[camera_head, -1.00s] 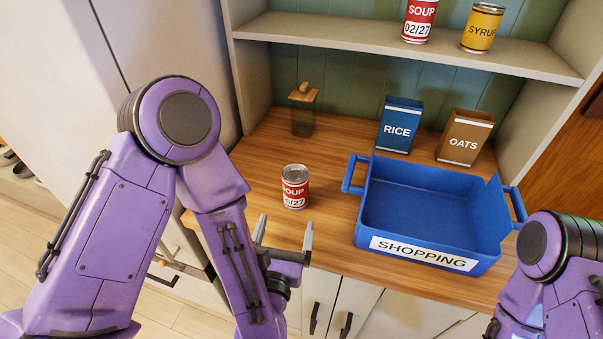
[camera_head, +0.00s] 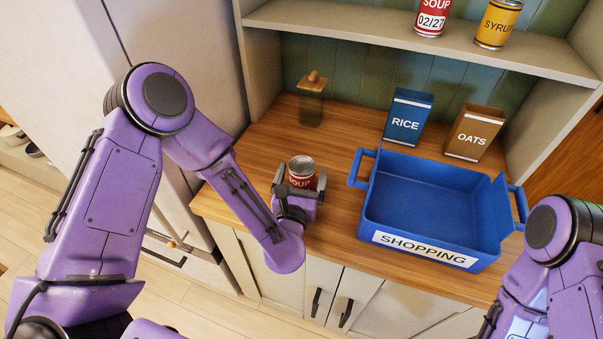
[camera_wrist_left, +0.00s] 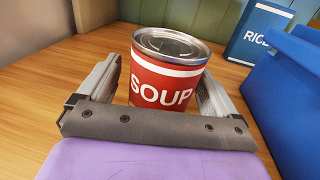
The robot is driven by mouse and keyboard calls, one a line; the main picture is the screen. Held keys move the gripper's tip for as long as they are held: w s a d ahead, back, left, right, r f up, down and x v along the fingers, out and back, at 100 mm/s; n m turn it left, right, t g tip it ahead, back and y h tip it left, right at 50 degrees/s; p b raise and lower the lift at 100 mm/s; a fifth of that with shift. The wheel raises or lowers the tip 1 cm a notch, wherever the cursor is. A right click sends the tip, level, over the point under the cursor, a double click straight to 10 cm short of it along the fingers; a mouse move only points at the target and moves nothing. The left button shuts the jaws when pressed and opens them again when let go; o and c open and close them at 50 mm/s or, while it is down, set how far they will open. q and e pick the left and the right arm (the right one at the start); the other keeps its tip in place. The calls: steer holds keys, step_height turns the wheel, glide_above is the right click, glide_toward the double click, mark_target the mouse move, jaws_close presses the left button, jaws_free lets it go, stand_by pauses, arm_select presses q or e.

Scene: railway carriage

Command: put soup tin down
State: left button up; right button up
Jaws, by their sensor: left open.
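A red soup tin with a silver lid (camera_head: 301,168) stands upright on the wooden counter, left of the blue shopping crate. In the left wrist view the tin (camera_wrist_left: 168,72) stands between the two fingers, with its SOUP label facing me. My left gripper (camera_head: 299,183) is open around the tin, one finger on each side. In the wrist view a gap shows at the left finger; contact at the right finger is hard to tell. The tin's lower part is hidden behind the gripper. My right arm shows at the lower right, but its gripper is out of view.
The empty blue crate (camera_head: 366,205) marked SHOPPING stands to the right. Rice (camera_head: 408,118) and oats (camera_head: 473,134) boxes and a lidded jar (camera_head: 312,100) stand behind. A shelf (camera_head: 420,45) above holds another soup tin (camera_head: 433,17) and a syrup tin (camera_head: 497,24).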

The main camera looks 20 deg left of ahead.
arm_select(q)
steer(key=c, duration=1.4)
